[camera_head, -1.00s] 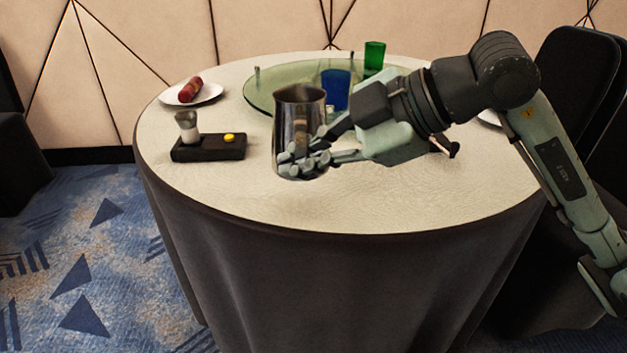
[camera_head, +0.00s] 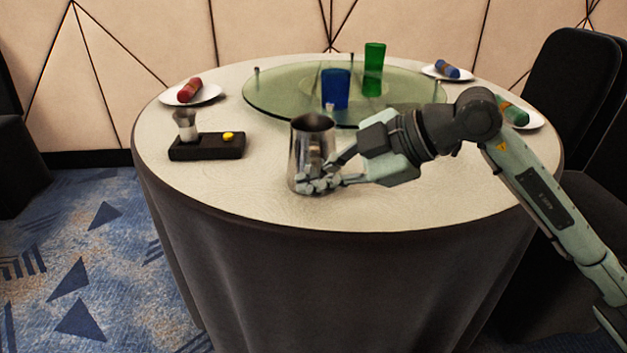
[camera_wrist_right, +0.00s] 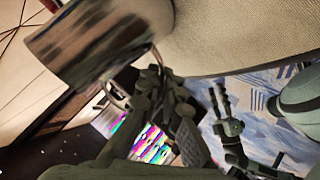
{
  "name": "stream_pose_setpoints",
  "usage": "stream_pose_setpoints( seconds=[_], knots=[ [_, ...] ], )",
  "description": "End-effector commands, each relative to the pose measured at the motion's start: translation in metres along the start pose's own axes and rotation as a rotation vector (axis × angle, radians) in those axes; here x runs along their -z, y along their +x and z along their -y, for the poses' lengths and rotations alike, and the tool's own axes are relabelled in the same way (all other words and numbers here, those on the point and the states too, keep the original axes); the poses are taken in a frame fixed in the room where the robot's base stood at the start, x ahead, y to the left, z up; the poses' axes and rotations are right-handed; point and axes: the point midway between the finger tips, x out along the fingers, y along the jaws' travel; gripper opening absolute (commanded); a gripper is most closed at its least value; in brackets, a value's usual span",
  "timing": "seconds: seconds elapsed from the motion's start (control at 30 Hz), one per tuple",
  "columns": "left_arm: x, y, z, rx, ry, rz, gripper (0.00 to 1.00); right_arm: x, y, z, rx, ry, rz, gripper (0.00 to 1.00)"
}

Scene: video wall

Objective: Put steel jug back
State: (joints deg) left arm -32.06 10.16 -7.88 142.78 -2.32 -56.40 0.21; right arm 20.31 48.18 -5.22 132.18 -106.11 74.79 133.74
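The steel jug (camera_head: 311,135) is upright over the near middle of the round table. My right gripper (camera_head: 322,178) reaches in from the right and is shut on the jug low on its near right side. I cannot tell whether the jug's base touches the cloth. In the right wrist view the jug (camera_wrist_right: 95,40) fills the upper left, and the dark fingers (camera_wrist_right: 160,95) are at its handle side.
A black tray (camera_head: 205,152) with a small metal cup (camera_head: 186,125) and a yellow item (camera_head: 228,135) is left of the jug. Behind is a glass turntable (camera_head: 275,95) with a blue glass (camera_head: 336,88) and a green glass (camera_head: 374,70). The front tablecloth (camera_head: 240,195) is clear.

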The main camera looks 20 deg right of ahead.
Motion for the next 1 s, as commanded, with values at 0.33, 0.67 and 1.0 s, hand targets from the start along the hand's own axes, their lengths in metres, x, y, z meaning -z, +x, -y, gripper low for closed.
stream_pose_setpoints(
  seconds=[0.33,0.67,1.0],
  knots=[
    [0.005,0.001,-0.003,-0.006,-0.001,-0.023,0.37,-0.001,0.001,0.001,0.000,0.000,0.000,0.06],
    [0.005,0.001,-0.003,-0.006,-0.001,-0.023,0.37,-0.001,0.001,0.001,0.000,0.000,0.000,0.26],
    [-0.001,0.000,0.001,0.003,-0.001,0.007,0.37,-0.001,-0.017,-0.001,-0.001,0.001,0.002,0.26]
  ],
)
